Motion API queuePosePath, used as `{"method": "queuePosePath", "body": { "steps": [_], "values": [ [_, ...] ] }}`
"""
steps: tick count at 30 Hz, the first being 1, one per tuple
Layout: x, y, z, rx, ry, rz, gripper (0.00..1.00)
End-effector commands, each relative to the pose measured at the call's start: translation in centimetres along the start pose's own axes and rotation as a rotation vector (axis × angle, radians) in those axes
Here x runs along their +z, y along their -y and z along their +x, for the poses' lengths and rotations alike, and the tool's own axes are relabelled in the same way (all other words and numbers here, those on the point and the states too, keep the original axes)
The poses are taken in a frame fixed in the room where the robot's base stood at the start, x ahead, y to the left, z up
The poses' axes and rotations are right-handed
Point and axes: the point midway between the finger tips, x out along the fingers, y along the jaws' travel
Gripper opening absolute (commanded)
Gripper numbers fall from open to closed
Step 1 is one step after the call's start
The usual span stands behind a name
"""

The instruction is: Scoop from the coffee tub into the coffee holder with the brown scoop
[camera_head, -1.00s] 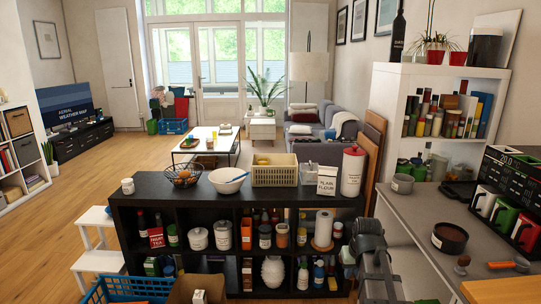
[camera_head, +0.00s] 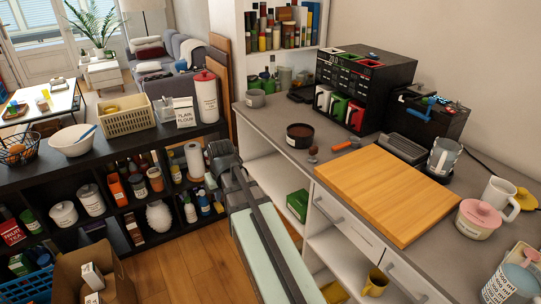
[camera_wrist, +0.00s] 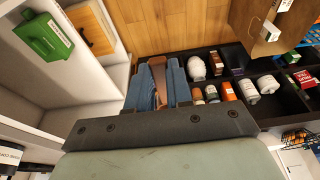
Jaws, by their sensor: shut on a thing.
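The coffee tub looks to be the dark round open tub (camera_head: 300,136) with a pale label on the grey counter. An orange-handled piece (camera_head: 345,145), apparently the coffee holder, lies on the counter to its right. A small brown upright piece (camera_head: 313,153) stands between them. In the wrist view my gripper (camera_wrist: 158,84) is shut on a slim brown thing (camera_wrist: 158,72), apparently the brown scoop. Its far end is hard to make out. My gripper is away from the tub, left of the counter; its fingertips cannot be made out in the head view.
A wooden board (camera_head: 388,190) covers the counter's front middle. A black rack with mugs (camera_head: 360,85) stands behind. A black shelf (camera_head: 100,150) with jars is at left, and a cardboard box (camera_head: 98,275) is on the floor. A green box (camera_head: 298,204) sits under the counter.

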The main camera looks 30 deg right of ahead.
Motion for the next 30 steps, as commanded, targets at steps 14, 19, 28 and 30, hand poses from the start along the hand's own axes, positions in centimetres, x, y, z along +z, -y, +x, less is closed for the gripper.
{"method": "queuePosePath", "body": {
  "steps": [14, 19, 28, 30],
  "values": [
    [-5.2, -8.9, -2.6, -0.023, 0.021, -0.098, 0.0],
    [-7.2, -14.5, -4.6, -0.04, 0.029, -0.165, 0.0],
    [-9.6, -25.0, -8.9, -0.074, 0.031, -0.285, 0.0],
    [-9.9, -27.5, -10.0, -0.082, 0.028, -0.313, 0.0]
  ]
}}
